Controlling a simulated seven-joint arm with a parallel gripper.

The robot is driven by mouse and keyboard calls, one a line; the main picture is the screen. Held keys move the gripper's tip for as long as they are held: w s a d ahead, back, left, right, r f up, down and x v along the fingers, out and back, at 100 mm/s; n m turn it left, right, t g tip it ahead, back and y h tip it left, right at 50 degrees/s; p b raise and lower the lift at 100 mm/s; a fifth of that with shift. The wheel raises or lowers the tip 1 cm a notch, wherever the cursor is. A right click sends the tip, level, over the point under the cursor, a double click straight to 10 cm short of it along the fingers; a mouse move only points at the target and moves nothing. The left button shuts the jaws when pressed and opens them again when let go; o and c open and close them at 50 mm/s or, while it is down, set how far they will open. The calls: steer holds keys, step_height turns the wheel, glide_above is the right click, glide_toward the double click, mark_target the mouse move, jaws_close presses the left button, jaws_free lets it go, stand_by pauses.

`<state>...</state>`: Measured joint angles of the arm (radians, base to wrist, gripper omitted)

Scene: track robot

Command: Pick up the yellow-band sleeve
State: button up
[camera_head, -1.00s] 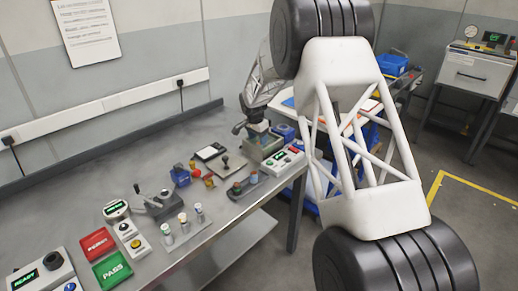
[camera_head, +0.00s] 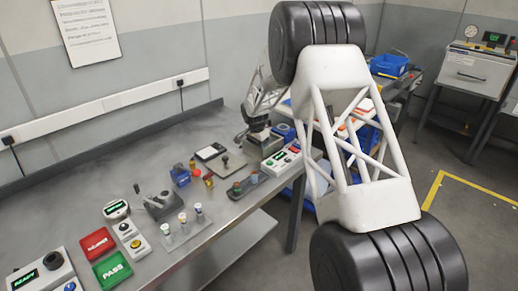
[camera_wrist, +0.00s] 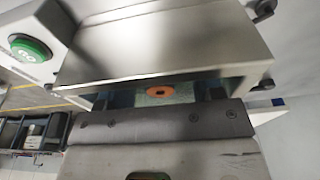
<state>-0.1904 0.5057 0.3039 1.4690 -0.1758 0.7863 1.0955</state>
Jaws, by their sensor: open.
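I cannot pick out a sleeve with a clear yellow band. In the head view my gripper (camera_head: 258,133) is low over a metal box (camera_head: 265,146) at the right end of the bench, and the arm hides part of this spot. In the wrist view my gripper (camera_wrist: 160,96) is open, with its fingertips close to the underside or edge of a metal plate (camera_wrist: 165,45). A small orange oval piece (camera_wrist: 160,91) with a dark slot shows between the fingers. I cannot tell whether it belongs to the sleeve.
A rack (camera_head: 185,233) of small capped cylinders stands near the bench's front edge. A control box (camera_head: 281,161) with coloured buttons is right beside the metal box.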

steer(key=c, duration=1)
steer(key=shift+c, duration=0.2)
steer(key=shift+r, duration=0.1)
steer(key=shift+r, duration=4.95)
steer(key=shift+d, duration=0.15)
